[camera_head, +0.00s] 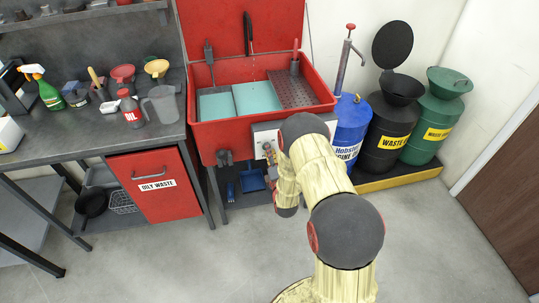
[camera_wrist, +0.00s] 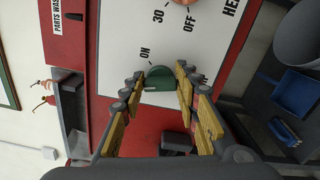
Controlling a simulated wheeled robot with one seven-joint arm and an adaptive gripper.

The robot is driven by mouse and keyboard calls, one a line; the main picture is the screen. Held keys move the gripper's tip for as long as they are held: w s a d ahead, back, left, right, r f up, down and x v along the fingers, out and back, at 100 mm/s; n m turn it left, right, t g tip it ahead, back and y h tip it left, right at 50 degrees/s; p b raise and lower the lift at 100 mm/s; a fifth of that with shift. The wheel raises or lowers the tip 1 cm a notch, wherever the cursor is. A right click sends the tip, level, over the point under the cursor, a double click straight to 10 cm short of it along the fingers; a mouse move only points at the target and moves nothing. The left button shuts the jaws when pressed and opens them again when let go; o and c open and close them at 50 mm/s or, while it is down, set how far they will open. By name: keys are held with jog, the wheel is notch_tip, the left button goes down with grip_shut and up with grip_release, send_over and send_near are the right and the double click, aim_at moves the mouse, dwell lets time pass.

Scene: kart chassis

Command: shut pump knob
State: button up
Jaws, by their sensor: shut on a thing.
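The pump knob (camera_wrist: 158,86) is a green dial on a white control panel (camera_wrist: 118,55) in the wrist view. Black ON and OFF marks are printed beside it. My gripper (camera_wrist: 160,82) has its yellow-padded fingers on either side of the knob and is shut on it. Which mark the knob points at is hard to tell. In the head view the panel (camera_head: 258,135) sits on the front of the red parts washer (camera_head: 205,139), and my arm hides most of it and the knob.
An orange knob (camera_wrist: 185,2) marked 30 is on the same panel. A workbench (camera_head: 60,140) with bottles stands at left. A blue drum (camera_head: 349,125) and black and green waste bins (camera_head: 389,125) stand at right. The floor in front is clear.

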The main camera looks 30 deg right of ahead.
jog(key=n+b, duration=0.2)
jog(key=n, duration=0.3)
jog(key=shift+a+n, duration=0.15)
jog(key=shift+n, duration=0.25)
jog(key=shift+r, duration=0.1)
dwell(0.3)
jog(key=o, duration=1.2)
jog(key=shift+c, duration=0.2)
jog(key=v, duration=1.2)
